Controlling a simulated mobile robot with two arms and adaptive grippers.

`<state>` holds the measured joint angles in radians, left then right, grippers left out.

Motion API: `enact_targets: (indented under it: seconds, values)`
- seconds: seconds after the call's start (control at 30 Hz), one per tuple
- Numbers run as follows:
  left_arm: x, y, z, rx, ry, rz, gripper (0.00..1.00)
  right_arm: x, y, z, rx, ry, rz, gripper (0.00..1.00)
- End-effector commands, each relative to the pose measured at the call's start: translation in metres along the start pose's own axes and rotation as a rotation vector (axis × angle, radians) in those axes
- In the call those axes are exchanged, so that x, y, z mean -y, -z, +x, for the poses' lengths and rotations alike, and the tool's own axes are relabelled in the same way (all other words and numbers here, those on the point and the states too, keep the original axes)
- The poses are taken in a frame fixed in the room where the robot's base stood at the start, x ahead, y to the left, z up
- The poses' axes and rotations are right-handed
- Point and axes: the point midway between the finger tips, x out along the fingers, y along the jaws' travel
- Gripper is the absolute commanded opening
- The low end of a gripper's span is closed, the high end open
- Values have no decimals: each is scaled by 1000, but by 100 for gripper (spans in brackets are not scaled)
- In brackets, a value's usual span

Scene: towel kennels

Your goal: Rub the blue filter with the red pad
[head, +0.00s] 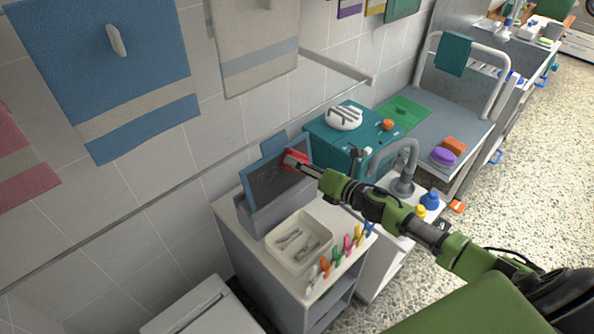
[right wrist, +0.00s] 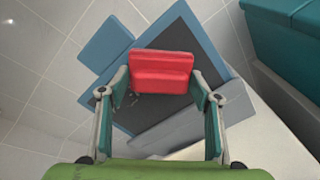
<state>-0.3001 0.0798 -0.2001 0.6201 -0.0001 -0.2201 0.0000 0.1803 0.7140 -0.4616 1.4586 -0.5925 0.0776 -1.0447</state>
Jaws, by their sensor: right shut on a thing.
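The blue filter (head: 270,186), a dark grey panel in a blue frame with a blue tab on top, stands tilted in a grey holder on the white cabinet, by the wall. It also shows in the right wrist view (right wrist: 190,48). My right gripper (head: 303,163) is shut on the red pad (head: 293,159), which also shows between the fingers in the right wrist view (right wrist: 161,75). The pad is in front of the filter's upper right part and hides some of it. I cannot tell whether they touch. My left gripper is not in view.
A cream tray (head: 300,262) with metal tools stands in front of the filter. Several coloured clips (head: 346,243) line the cabinet's front edge. A teal box (head: 325,141) and a grey tap (head: 407,160) are to the right. Towels (head: 110,70) hang on the wall.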

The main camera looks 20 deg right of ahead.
Motion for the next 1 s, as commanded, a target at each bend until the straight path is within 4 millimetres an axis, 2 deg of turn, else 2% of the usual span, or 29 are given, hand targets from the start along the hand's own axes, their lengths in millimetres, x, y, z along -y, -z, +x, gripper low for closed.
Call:
enact_targets:
  seconds: [0.63,0.83,1.0]
  values:
    - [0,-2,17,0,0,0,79,29,-28,3,2,1,-1,41]
    - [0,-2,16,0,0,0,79,28,-29,1,1,0,1,41]
    - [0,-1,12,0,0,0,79,20,-22,1,-1,-3,2,41]
